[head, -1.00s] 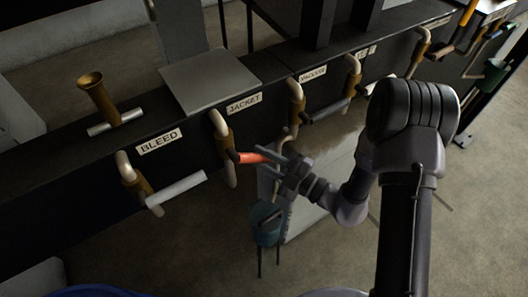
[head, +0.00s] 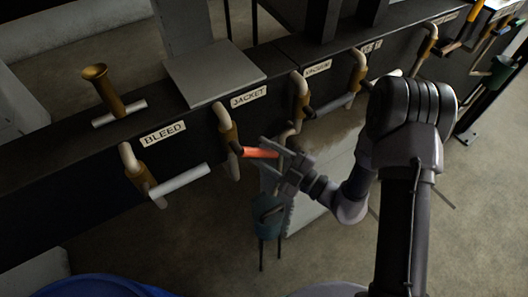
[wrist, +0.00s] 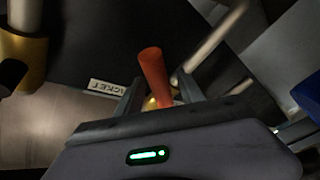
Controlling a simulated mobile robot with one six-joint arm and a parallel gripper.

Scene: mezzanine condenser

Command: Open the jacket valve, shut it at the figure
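The jacket valve (head: 228,135) is a brass body on a pale bent pipe, on the front of the dark beam, below the JACKET label (head: 248,96). Its orange-red lever (head: 259,152) points right. My gripper (head: 265,155) is at the lever's free end with its fingers apart, one on each side. In the wrist view the lever (wrist: 153,72) rises between the two spread fingers (wrist: 158,95). I cannot tell whether either finger touches it. No readable figure shows in either view.
The BLEED valve with a pale lever (head: 180,181) is to the left; the VACUUM valve's dark lever (head: 333,106) is to the right. A teal container (head: 267,208) hangs below my gripper. A brass funnel (head: 103,88) and a flat grey plate (head: 213,74) are on top.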

